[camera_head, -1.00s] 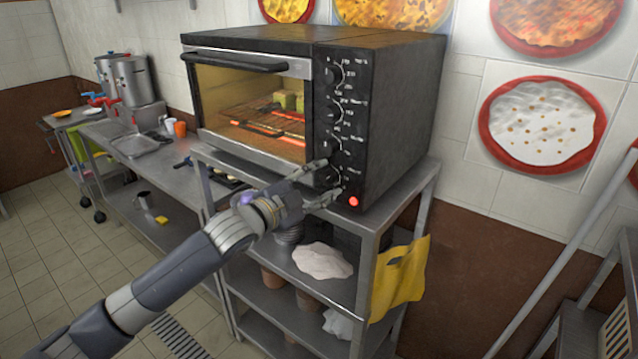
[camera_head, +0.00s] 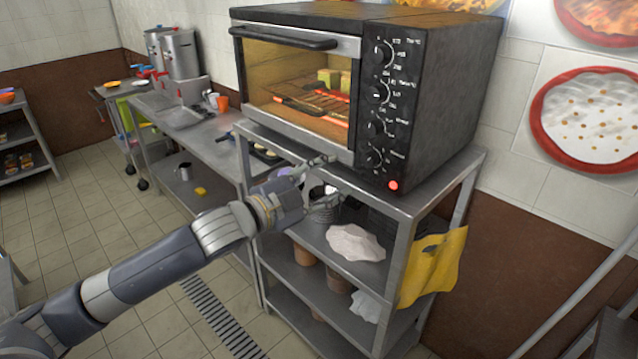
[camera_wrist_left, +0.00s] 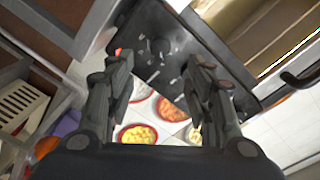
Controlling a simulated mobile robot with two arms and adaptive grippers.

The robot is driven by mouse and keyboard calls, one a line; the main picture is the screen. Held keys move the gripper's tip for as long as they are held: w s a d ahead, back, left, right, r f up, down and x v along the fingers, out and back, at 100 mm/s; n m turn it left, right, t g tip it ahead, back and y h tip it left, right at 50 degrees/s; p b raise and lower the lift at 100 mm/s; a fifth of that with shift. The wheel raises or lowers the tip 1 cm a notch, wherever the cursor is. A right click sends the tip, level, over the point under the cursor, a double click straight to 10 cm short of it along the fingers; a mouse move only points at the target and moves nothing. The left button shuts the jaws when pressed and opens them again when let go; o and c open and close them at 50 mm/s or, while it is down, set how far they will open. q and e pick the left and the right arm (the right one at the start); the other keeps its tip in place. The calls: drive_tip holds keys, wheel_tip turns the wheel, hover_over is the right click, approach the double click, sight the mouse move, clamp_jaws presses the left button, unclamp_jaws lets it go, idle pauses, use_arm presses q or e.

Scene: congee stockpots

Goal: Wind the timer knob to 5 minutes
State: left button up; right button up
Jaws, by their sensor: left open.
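The black oven (camera_head: 440,95) has a column of knobs on its front panel. From the top they are a first knob (camera_head: 384,53), a second knob (camera_head: 379,92), a third knob (camera_head: 375,127) and a bottom knob (camera_head: 373,158). The labels are too small to tell which is the timer or where its pointer stands. A red light (camera_head: 393,185) glows below them. My left gripper (camera_head: 331,175) is open and empty, left of the bottom knob and apart from it. In the wrist view its spread fingers (camera_wrist_left: 160,80) frame the dark panel (camera_wrist_left: 165,45). My right gripper does not show.
The oven stands on a metal shelf rack (camera_head: 430,195) holding a white cloth (camera_head: 355,243) and pots. A yellow cloth (camera_head: 433,265) hangs on its right side. A steel counter (camera_head: 205,140) runs to the left. The tiled floor (camera_head: 130,210) at left is mostly clear.

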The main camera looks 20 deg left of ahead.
use_arm(q)
drive_tip(key=shift+v, duration=1.2)
